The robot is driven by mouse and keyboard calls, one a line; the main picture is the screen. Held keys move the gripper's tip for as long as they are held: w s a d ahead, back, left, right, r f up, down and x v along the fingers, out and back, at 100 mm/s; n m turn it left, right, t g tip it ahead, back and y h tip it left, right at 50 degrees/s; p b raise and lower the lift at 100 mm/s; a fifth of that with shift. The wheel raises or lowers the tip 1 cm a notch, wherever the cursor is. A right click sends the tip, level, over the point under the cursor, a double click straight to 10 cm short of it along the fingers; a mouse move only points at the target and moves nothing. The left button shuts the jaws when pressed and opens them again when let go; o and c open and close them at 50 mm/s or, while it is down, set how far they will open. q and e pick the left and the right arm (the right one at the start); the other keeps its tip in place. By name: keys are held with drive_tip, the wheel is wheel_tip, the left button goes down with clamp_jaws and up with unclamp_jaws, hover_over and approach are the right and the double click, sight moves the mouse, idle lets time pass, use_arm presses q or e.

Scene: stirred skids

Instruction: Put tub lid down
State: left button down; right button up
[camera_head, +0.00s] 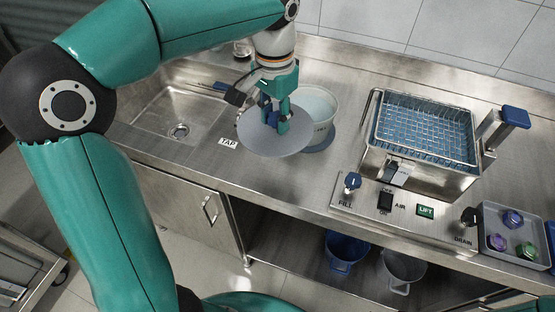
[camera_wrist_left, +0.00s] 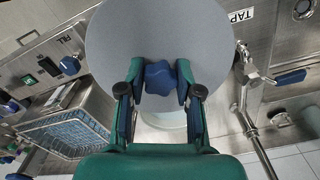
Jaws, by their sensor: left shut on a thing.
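The tub lid (camera_head: 261,140) is a round grey disc with a blue knob (camera_wrist_left: 160,77). My left gripper (camera_head: 275,120) is shut on the knob and holds the lid over the counter, in front of the tub and partly overlapping it in the head view. The lid also shows in the left wrist view (camera_wrist_left: 158,32). The tub (camera_head: 321,105) is white, round and open at the top, with a pale inside. The lid hides part of its near left side. I cannot tell the lid's exact height above the counter. My right gripper is not in view.
A sink (camera_head: 180,115) lies at the left with a TAP label (camera_head: 228,142) near it. At the right stands a metal tank with a wire basket (camera_head: 425,130). A tray (camera_head: 495,217) with colored knobs is far right. Buckets (camera_head: 345,250) stand below the counter.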

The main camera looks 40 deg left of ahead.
use_arm(q)
wheel_tip(320, 180, down, 14)
drive_tip(key=shift+f, duration=0.25)
idle(0.3)
drive_tip(key=shift+f+b, duration=0.15)
drive_tip(key=shift+b, duration=0.15)
drive_tip(key=c, duration=0.8)
unclamp_jaws()
wheel_tip(320, 180, up, 12)
drive_tip(key=shift+r+p, duration=0.2)
drive_tip(key=shift+p, duration=0.15)
drive_tip(key=shift+s+f, duration=0.1)
